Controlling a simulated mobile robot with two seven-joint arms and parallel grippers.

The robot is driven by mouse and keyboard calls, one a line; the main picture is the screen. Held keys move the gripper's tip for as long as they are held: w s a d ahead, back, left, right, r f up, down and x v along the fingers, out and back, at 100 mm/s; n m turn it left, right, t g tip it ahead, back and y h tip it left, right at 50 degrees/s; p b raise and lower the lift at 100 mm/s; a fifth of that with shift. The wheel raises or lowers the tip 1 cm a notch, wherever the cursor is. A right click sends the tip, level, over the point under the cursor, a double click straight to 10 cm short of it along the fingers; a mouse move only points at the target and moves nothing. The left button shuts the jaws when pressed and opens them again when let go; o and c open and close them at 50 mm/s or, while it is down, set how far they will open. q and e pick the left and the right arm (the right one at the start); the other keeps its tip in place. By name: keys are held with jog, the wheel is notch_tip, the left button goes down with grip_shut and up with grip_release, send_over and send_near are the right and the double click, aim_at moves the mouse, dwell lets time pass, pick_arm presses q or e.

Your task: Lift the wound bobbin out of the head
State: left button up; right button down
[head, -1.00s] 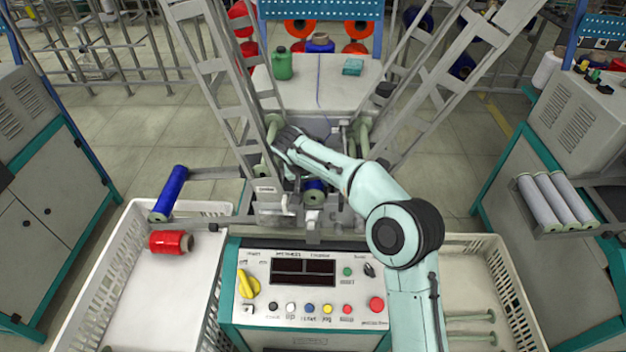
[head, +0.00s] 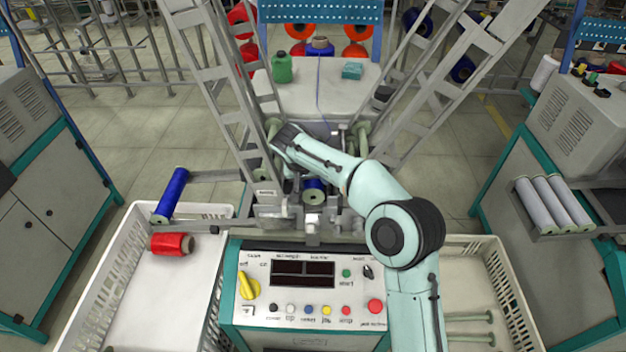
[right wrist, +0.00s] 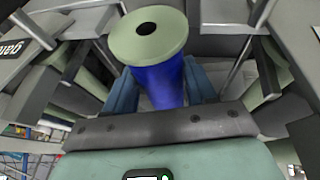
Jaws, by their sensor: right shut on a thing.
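The wound blue bobbin (head: 314,189) sits in the winding head (head: 282,209), below my right forearm in the head view. In the right wrist view the bobbin (right wrist: 158,84) shows its pale green flange with a dark centre hole towards the camera. My right gripper (right wrist: 160,92) is shut on the bobbin, with one blue-grey finger on each side of its blue winding. In the head view my right wrist and arm hide the fingers and part of the head. My left gripper is not in view.
A white crate (head: 84,262) at the left has a red bobbin (head: 171,244) at its edge. A right crate (head: 508,290) holds pale empty bobbins. Metal ladder frames (head: 218,75) flank the head; the control panel (head: 308,285) is in front.

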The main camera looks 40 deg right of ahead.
jog(key=shift+r+p, duration=1.4)
jog(key=shift+r, duration=0.6)
jog(key=shift+r+p, duration=1.1)
jog(key=shift+r, duration=0.35)
notch_tip(320, 180, up, 8)
jog(key=p, duration=0.5)
jog(key=shift+r, duration=0.15)
